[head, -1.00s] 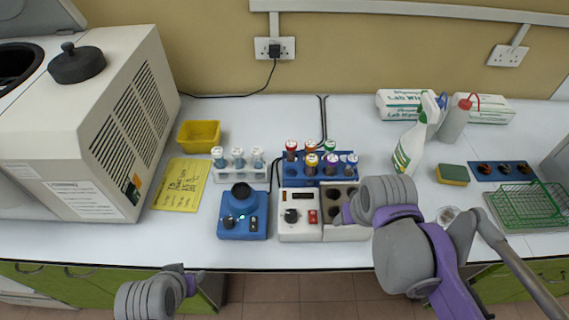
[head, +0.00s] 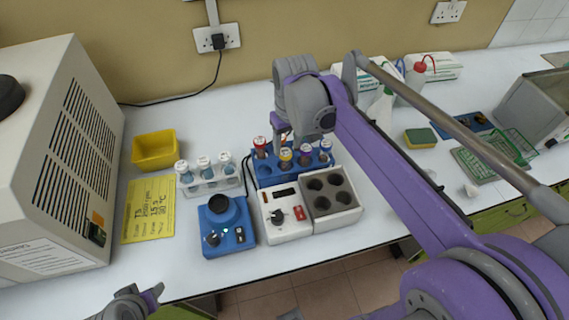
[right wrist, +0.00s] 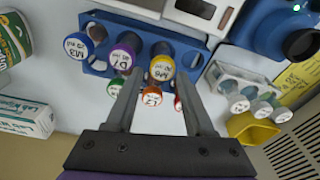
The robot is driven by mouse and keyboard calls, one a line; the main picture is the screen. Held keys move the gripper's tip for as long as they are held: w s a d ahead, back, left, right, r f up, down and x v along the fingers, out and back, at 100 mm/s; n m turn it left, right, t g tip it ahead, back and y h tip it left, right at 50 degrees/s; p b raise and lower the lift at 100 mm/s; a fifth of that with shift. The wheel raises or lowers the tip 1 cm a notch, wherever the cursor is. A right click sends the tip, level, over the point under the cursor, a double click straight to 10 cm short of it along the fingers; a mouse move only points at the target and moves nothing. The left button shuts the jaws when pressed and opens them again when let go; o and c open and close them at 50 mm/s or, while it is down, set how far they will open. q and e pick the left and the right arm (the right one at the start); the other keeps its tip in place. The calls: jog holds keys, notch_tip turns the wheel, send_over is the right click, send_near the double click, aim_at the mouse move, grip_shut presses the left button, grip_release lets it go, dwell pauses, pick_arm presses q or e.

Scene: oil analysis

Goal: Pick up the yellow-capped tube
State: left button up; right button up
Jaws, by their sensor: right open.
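The yellow-capped tube (head: 286,156) stands upright in the front row of the blue rack (head: 268,181). I cannot tell how far the tips are from the cap. My left gripper (head: 152,294) is low at the front left; its jaws are unclear.
Purple-capped (head: 305,153), blue-capped (head: 325,150) and red-capped (head: 261,146) tubes stand close by in the rack. A white heater block (head: 338,206) and blue mixer (head: 226,227) are in front. A white rack (head: 211,184) and yellow bin (head: 154,150) lie left.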

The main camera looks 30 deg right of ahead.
aim_at(286, 153)
jog(key=f, duration=0.5)
jog(key=shift+w+a, duration=0.15)
jog(key=shift+w, duration=0.05)
grip_shut()
